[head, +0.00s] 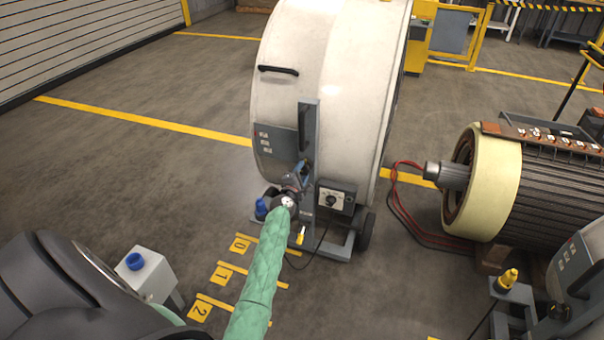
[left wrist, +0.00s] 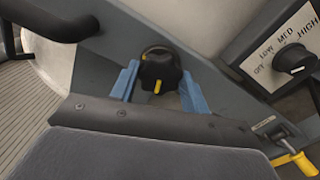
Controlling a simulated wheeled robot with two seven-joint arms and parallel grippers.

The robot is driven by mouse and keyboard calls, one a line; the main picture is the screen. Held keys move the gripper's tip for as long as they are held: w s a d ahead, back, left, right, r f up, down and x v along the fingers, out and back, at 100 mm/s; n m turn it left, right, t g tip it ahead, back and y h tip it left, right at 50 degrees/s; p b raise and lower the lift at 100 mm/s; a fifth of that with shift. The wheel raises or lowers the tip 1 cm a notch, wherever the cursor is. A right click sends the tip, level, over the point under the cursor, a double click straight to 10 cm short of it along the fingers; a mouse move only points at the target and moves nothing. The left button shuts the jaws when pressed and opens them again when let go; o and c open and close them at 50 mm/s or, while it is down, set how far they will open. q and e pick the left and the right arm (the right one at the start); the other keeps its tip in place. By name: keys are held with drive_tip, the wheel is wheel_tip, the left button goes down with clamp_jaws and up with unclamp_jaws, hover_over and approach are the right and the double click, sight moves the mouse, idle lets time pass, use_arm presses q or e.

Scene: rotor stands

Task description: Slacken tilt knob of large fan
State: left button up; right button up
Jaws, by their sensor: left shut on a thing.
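The large white drum fan (head: 290,90) stands on a grey stand at the centre of the head view. Its black tilt knob with a yellow mark (left wrist: 160,70) is in the middle of the left wrist view; in the head view my gripper hides it. My left gripper (head: 301,176) reaches in at the end of a green-sleeved arm. In the left wrist view its two blue fingers (left wrist: 158,88) are either side of the knob, shut on it. The yellow mark points down in that view. My right gripper is not in view.
A speed switch box (head: 336,198) is right of the gripper; its dial (left wrist: 297,62) is close by in the wrist view. A yellow-handled lever (left wrist: 294,163) is below. A ribbed motor (head: 490,190) stands at right, with red and black cables between.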

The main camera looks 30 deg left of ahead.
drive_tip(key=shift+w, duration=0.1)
use_arm(q)
drive_tip(key=o, duration=1)
drive_tip(key=shift+a+f, duration=0.1)
drive_tip(key=shift+s, duration=0.1)
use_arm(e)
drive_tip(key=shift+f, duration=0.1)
use_arm(q)
drive_tip(key=v, duration=0.7)
drive_tip(key=shift+s, duration=0.35)
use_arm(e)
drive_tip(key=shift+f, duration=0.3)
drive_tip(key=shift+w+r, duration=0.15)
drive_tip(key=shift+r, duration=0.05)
